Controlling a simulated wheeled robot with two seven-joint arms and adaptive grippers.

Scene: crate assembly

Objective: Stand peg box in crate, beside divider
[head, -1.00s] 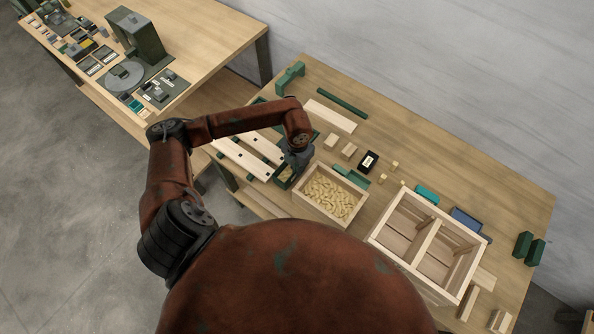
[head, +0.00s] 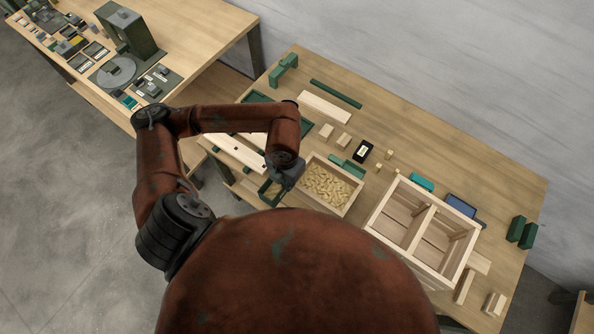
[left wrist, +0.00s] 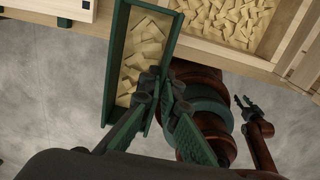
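The peg box is a narrow green box (head: 264,193) filled with pale wooden pegs, at the table's front edge in the head view. In the left wrist view the peg box (left wrist: 118,58) is long and open-topped. My left gripper (head: 287,172) is shut on its side wall, with one finger inside the box and one outside (left wrist: 161,92). The wooden crate (head: 378,208) stands to the right, with a divider (head: 421,231) across its middle; both compartments look empty. My right gripper (left wrist: 244,103) is small in the left wrist view, its fingers apart and empty.
A wooden bin (head: 312,199) of loose pegs stands between the peg box and the crate. Small blocks, a black labelled piece (head: 363,150) and green parts (head: 347,167) lie behind it.

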